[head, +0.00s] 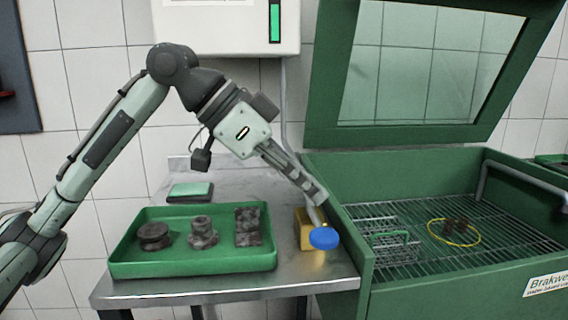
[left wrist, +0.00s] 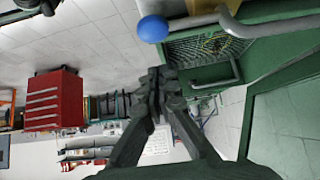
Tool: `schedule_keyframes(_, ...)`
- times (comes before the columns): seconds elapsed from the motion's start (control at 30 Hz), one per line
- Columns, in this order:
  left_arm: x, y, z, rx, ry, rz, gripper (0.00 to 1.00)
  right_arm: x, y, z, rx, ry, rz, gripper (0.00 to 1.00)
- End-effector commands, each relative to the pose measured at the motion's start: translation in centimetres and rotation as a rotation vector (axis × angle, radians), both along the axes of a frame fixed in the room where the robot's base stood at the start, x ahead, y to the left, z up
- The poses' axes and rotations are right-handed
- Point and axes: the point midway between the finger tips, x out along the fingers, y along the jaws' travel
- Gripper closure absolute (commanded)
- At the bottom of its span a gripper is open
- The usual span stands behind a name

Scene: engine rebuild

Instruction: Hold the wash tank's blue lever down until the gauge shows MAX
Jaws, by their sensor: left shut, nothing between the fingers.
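The green wash tank (head: 470,296) stands at the right with its lid (head: 325,100) open. Its blue lever knob (head: 323,238) sits in front of a brass block (head: 307,232) at the tank's left side; the knob also shows in the left wrist view (left wrist: 153,28). My left gripper (head: 319,197) is shut and empty, its fingertips pointing down just above the knob by the lever's shaft. I cannot tell whether they touch. A white wall box (head: 225,36) has a vertical green bar (head: 275,22), likely the gauge; its top is cut off and no MAX mark shows. My right gripper is not in view.
A green tray (head: 190,262) with several dirty metal parts lies on the steel table (head: 225,290), left of the lever. A wire rack (head: 400,262) in the tank carries a small basket and a yellow ring (head: 455,240). A red cabinet (left wrist: 55,100) stands farther off.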

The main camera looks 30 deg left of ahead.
Motion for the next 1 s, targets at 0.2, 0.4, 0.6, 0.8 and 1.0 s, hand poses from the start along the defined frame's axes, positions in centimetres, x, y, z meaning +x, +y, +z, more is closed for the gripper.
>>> schedule_keyframes(0.2, 0.4, -0.6, -3.4, 0.001, 0.004, 0.0, 1.0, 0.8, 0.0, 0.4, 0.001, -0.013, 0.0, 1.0)
schedule_keyframes(0.4, 0.4, -0.6, -4.6, 0.0, -0.001, 0.001, 1.0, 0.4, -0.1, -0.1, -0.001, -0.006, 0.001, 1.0)
schedule_keyframes(0.6, 0.4, -0.6, -4.7, 0.001, -0.001, 0.0, 1.0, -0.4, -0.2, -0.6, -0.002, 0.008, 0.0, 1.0)
schedule_keyframes(0.8, 0.4, -0.5, -4.8, 0.002, -0.003, 0.001, 1.0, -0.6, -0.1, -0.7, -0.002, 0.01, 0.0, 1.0)
schedule_keyframes(1.0, 0.4, 1.0, -5.5, 0.019, -0.026, 0.004, 1.0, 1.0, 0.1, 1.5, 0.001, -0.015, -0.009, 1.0)
